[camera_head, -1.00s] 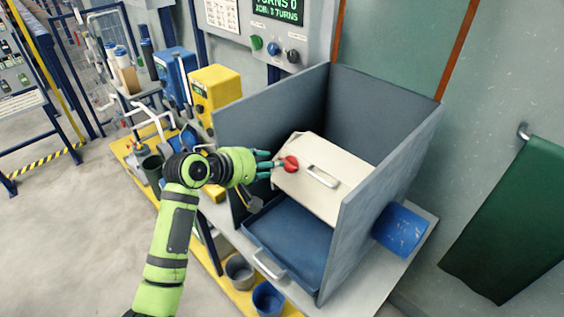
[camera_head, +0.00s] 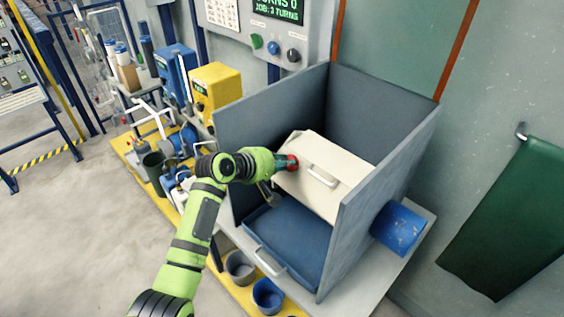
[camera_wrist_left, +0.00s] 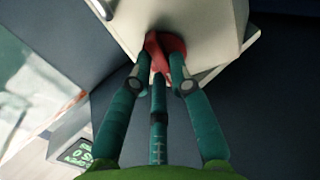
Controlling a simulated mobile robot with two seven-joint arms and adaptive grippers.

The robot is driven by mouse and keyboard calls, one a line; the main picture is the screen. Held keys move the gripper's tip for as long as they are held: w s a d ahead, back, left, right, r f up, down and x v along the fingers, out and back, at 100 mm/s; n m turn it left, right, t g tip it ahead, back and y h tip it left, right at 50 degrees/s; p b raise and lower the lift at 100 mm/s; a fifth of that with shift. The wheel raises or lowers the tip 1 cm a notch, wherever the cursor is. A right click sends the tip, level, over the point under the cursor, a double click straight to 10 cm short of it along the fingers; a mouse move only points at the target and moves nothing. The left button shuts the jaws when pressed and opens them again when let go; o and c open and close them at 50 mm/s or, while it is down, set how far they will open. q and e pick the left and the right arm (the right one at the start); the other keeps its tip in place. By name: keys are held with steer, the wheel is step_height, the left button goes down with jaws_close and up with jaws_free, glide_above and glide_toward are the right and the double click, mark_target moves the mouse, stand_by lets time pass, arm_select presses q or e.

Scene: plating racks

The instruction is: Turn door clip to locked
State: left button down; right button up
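The red door clip (camera_head: 291,162) is on the left part of the cream lid or door (camera_head: 328,178), which sits tilted inside a grey-blue open box. My left gripper (camera_head: 280,163) is at the clip, coming from the left. In the left wrist view the red clip (camera_wrist_left: 165,50) shows just beyond and between the teal fingers (camera_wrist_left: 161,62). The outer fingertips overlap its sides, with the middle finger below. Whether they press on it is unclear. The fingers hide part of the clip, so its turn is hard to read. My right gripper is not in view.
The grey-blue box walls (camera_head: 385,165) rise around the door. A silver handle (camera_head: 322,176) is fixed on the door, and a blue tray (camera_head: 290,240) lies below it. Yellow (camera_head: 217,88) and blue (camera_head: 177,70) units stand to the left. A control panel (camera_head: 270,30) hangs behind.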

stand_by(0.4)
arm_select(q)
steer(key=m, duration=0.4)
steer(key=m+b, duration=0.1)
steer(key=m, duration=0.3)
steer(key=shift+s+f+m, duration=0.1)
steer(key=shift+f+m, duration=0.05)
steer(key=shift+m, duration=0.15)
steer(key=m+b, duration=0.2)
steer(key=m, duration=0.2)
steer(key=shift+f, duration=0.1)
steer(key=m+b, duration=0.1)
steer(key=m, duration=0.4)
steer(key=shift+s+b, duration=0.15)
steer(key=shift+b, duration=0.25)
steer(key=shift+m, duration=0.3)
steer(key=c, duration=1.1)
jaws_free()
steer(key=shift+c, duration=0.2)
